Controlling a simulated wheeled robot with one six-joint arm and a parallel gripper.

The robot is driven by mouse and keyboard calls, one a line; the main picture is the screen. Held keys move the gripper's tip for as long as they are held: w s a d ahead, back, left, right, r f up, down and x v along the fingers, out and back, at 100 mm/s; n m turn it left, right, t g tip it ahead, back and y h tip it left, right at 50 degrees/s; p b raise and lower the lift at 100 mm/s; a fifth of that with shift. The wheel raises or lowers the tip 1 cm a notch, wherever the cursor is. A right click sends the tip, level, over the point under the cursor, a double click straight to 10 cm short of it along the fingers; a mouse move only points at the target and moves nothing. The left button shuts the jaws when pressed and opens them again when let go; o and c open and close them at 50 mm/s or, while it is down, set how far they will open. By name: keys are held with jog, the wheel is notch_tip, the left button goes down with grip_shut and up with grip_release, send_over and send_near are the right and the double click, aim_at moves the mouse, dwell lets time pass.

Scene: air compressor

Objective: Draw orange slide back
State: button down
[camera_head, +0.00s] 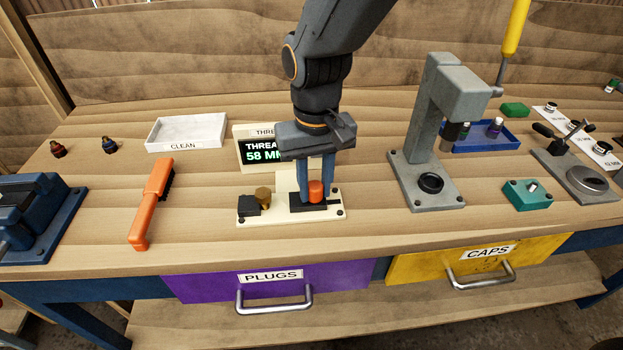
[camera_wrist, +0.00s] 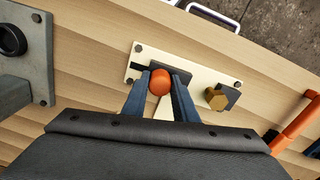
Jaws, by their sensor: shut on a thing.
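The orange slide (camera_head: 316,191) is a short rounded knob standing on a dark block at the right of a cream base plate (camera_head: 275,218). My gripper (camera_head: 316,190) points down over it, with its blue fingers on either side of the knob. In the wrist view the orange knob (camera_wrist: 160,82) sits between the two fingertips, and my gripper (camera_wrist: 160,85) is shut on it. A brass hex piece (camera_head: 263,196) stands at the left of the plate by a black block (camera_head: 248,206). A display reading "58 M…" (camera_head: 262,152) stands behind, partly hidden by my gripper.
A grey press (camera_head: 432,140) stands to the right and an orange-handled brush (camera_head: 150,205) lies to the left. A CLEAN tray (camera_head: 187,132) is behind. Purple PLUGS (camera_head: 335,280) and yellow CAPS (camera_head: 430,268) drawers are below the bench edge.

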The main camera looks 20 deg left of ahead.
aim_at(317, 185)
jog(key=shift+w+d, duration=0.1)
jog(key=shift+d, duration=0.1)
jog(key=c, duration=1.4)
grip_release()
jog(key=shift+w+d, duration=0.1)
jog(key=shift+d, duration=0.05)
jog(key=shift+a+r, duration=0.2)
notch_tip(317, 185, up, 7)
jog(key=shift+d+r+b, duration=0.1)
jog(key=shift+r+b, duration=0.1)
jog(key=shift+b, duration=0.4)
